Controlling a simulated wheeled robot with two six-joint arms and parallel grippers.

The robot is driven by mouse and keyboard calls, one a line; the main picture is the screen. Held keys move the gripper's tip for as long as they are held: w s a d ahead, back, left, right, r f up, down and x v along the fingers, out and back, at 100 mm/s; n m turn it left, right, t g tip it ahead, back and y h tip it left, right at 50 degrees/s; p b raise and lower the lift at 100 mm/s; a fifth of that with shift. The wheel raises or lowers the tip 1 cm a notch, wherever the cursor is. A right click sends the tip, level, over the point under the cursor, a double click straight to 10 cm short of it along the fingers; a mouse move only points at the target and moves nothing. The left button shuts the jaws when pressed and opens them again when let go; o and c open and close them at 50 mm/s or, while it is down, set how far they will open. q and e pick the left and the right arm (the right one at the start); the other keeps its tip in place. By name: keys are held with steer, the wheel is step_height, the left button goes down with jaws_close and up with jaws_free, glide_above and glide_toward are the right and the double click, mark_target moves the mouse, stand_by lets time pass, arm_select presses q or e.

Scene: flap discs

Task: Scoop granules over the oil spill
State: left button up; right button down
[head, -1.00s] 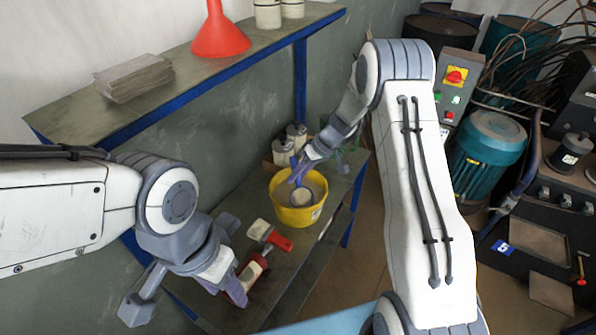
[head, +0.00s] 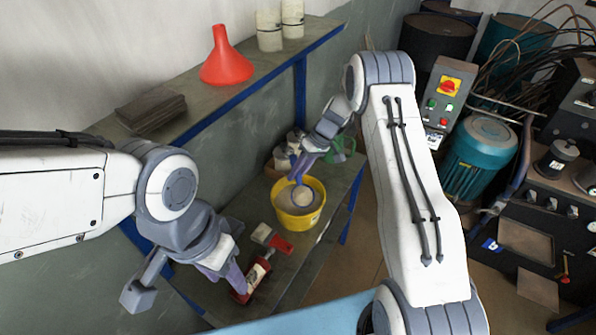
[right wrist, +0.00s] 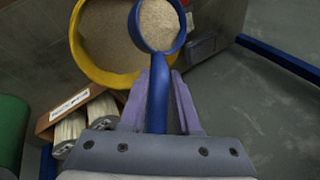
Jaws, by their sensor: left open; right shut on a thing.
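A yellow bucket (head: 283,219) of beige granules (head: 285,200) stands on the lower bench. My right gripper (head: 300,172) is shut on the blue handle (right wrist: 157,95) of a scoop. The scoop's round cup (head: 302,197) is full of granules and is over or just inside the bucket's mouth; its exact height is unclear. In the right wrist view the cup (right wrist: 158,24) overlaps the bucket's yellow rim (right wrist: 86,62). My left gripper (head: 240,285) is open and low at the left, by the bench's near part. I cannot make out an oil spill in either view.
Red-and-pale items (head: 270,238) lie on the bench between my left gripper and the bucket. A box of pale rolls (right wrist: 75,118) stands behind the bucket. The upper shelf holds a red funnel (head: 226,60). A teal motor (head: 478,155) and a machine stand right.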

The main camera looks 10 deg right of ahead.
step_height(320, 180, up, 3)
steer(key=g+p, duration=0.1)
steer(key=p, duration=0.2)
steer(key=shift+w+r+m+g, duration=0.1)
steer(key=shift+m+g, duration=0.2)
steer(key=shift+g, duration=0.1)
steer(key=shift+r+g, duration=0.7)
steer(key=shift+r, duration=0.3)
steer(key=shift+r+m+g, duration=0.3)
steer(key=shift+r+g, duration=0.05)
steer(key=shift+g, duration=0.05)
